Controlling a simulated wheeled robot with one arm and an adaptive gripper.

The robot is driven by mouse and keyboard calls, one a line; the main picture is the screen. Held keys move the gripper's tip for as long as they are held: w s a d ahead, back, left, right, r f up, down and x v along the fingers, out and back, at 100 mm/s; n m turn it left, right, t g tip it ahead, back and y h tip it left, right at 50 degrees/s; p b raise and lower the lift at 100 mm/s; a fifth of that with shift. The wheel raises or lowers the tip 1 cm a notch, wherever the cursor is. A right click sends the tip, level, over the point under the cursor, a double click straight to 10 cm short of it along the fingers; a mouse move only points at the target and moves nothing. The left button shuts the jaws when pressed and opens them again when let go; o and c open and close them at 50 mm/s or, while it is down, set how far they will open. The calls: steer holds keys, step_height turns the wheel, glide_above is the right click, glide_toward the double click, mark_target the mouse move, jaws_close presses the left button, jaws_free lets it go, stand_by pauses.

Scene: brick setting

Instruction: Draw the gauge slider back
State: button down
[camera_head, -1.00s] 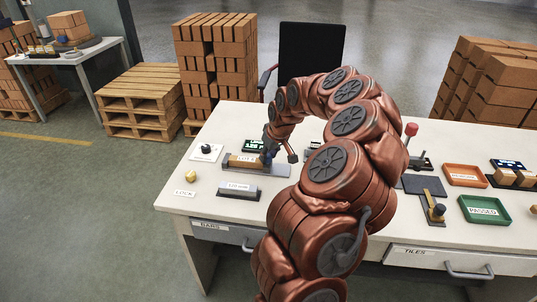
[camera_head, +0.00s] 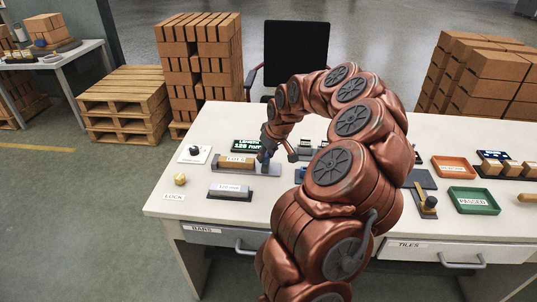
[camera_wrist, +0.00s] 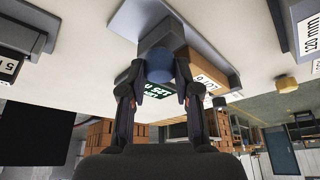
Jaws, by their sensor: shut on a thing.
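The gauge is a grey base (camera_head: 275,170) at the left of the white table, with a tan brick (camera_head: 238,164) labelled "LOT" lying on it. My gripper (camera_wrist: 158,68) is shut on the blue slider knob (camera_wrist: 157,62), with one finger on either side. In the head view my gripper (camera_head: 267,152) is at the brick's right end, and my arm hides part of the gauge's right side. In the wrist view the brick (camera_wrist: 208,78) is close beside the knob; contact with the slider is hard to judge.
A labelled grey block (camera_head: 231,191) lies in front of the gauge. A yellow knob (camera_head: 180,179) and a dark-knobbed white plate (camera_head: 195,154) are at the left. Orange (camera_head: 454,167) and green (camera_head: 474,200) trays are at the right. Small items stand behind my arm.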

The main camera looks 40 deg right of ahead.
steer(key=c, duration=0.8)
jaws_free()
steer(key=shift+s+d, duration=0.1)
steer(key=shift+s, duration=0.05)
steer(key=shift+r, duration=0.15)
steer(key=v, duration=1.1)
steer(key=shift+s+r, duration=0.15)
steer(key=shift+r, duration=0.25)
